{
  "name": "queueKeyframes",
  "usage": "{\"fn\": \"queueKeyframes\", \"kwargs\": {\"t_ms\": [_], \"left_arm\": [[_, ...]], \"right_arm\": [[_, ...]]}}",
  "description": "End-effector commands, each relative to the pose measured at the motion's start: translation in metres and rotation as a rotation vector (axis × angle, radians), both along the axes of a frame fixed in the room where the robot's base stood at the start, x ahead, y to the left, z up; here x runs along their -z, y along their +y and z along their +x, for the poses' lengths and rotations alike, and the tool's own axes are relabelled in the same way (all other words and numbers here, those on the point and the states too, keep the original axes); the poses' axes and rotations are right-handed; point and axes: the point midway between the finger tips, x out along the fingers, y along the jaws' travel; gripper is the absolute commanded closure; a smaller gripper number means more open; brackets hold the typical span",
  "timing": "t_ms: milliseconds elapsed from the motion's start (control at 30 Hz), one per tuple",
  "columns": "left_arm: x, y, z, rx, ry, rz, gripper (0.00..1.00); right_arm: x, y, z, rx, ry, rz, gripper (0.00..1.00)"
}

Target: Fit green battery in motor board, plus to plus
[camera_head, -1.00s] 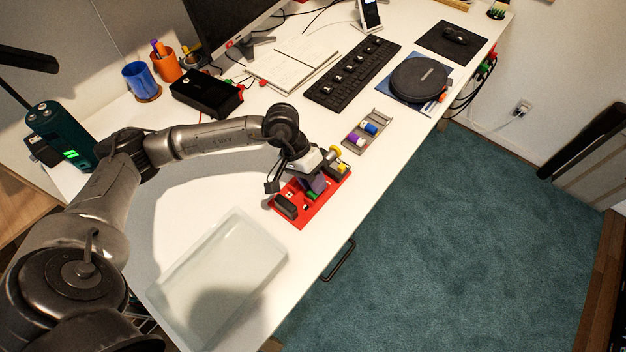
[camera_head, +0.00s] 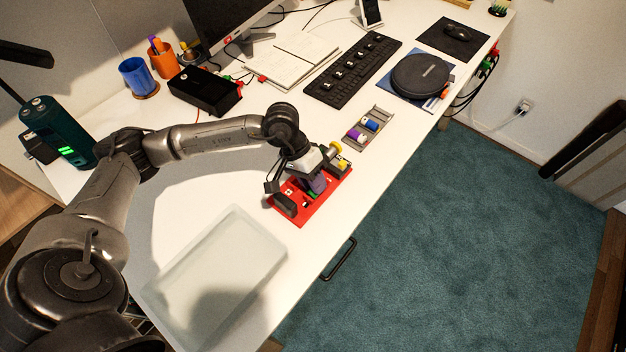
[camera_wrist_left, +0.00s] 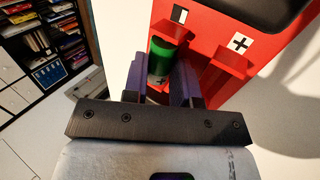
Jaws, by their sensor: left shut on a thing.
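The red motor board (camera_head: 318,207) lies on the white desk, with black blocks on it. My left gripper (camera_head: 316,187) is over the board, pointing down, its purple fingers close to the surface. In the left wrist view the fingers (camera_wrist_left: 169,84) are shut on the green battery (camera_wrist_left: 162,57). I cannot tell whether the battery touches the board. My right gripper is out of view.
A grey holder (camera_head: 376,119) with blue and purple-white batteries lies behind the board. A translucent tray (camera_head: 262,266) lies in front of it. The keyboard (camera_head: 353,70) is farther back. The desk's right edge is close to the board.

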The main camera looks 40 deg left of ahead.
Motion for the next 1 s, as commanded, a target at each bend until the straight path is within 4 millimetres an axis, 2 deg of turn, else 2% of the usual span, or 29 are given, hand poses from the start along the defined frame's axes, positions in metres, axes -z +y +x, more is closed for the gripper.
{"fn": "queueKeyframes", "kwargs": {"t_ms": [933, 967, 1000], "left_arm": [[-0.0002, 0.0001, 0.0001, -0.001, -0.001, 0.0, 0.98], [-0.0002, 0.0001, 0.0001, -0.001, -0.001, 0.0, 0.71], [-0.0001, 0.0002, 0.0001, -0.001, -0.001, 0.0, 0.68]], "right_arm": [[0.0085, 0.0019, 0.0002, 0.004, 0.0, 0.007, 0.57], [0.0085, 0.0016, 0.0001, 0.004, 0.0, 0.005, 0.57], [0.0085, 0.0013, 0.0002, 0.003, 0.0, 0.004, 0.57]]}}
